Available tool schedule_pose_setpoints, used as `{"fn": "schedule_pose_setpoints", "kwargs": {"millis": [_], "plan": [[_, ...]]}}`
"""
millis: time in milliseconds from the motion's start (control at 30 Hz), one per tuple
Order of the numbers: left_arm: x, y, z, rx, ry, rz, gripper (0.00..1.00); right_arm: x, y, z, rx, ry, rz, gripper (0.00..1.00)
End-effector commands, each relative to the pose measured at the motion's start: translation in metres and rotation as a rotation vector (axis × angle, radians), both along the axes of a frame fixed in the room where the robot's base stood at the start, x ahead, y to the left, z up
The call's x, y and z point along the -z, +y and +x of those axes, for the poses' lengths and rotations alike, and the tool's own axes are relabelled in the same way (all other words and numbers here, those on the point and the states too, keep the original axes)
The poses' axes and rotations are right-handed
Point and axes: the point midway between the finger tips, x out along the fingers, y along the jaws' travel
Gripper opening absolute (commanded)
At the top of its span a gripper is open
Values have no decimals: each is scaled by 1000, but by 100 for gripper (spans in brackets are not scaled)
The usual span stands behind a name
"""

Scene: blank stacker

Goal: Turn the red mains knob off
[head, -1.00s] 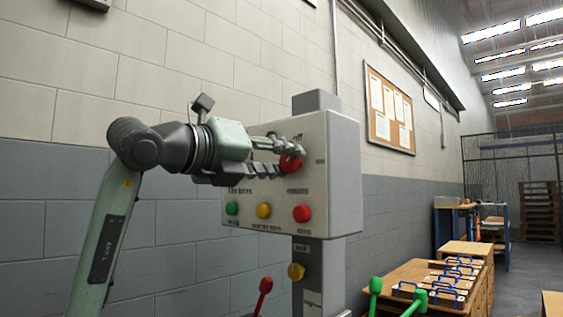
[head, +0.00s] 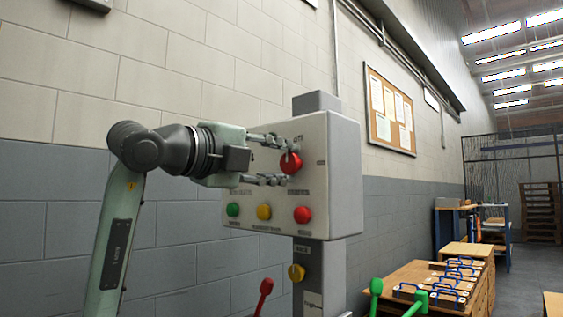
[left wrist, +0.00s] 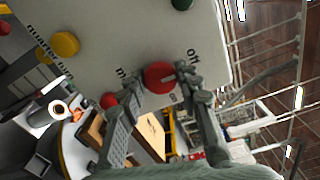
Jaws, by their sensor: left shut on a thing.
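The red mains knob (head: 291,163) is round and sits on the upper front face of a light grey control box (head: 344,185). My left gripper (head: 287,160) reaches in from the left, one finger above the knob and one below it. It is shut on the knob. In the left wrist view, the red knob (left wrist: 160,76) lies between the two fingertips (left wrist: 161,89), with a dark line across its face. Lettering stands beside the knob on both sides, partly hidden and hard to read. My right gripper is not in view.
Below the knob are a green button (head: 232,209), a yellow button (head: 263,211) and a red button (head: 302,214). A red-topped lever (head: 265,286) and green-topped levers (head: 376,286) stand lower.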

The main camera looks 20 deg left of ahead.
Motion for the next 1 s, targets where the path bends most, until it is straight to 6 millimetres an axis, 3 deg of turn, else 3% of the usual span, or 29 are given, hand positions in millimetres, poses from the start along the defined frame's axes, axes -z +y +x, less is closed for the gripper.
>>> {"fn": "schedule_pose_setpoints", "kwargs": {"millis": [567,600,700,767,1000], "plan": [[0,0,0,1,15,-34,4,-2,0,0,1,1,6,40],[0,0,0,1,15,-34,34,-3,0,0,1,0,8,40],[0,0,0,1,15,-33,47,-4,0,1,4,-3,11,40],[0,0,0,1,15,-33,54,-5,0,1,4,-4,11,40],[0,0,0,0,13,-32,55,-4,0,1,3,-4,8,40]]}}
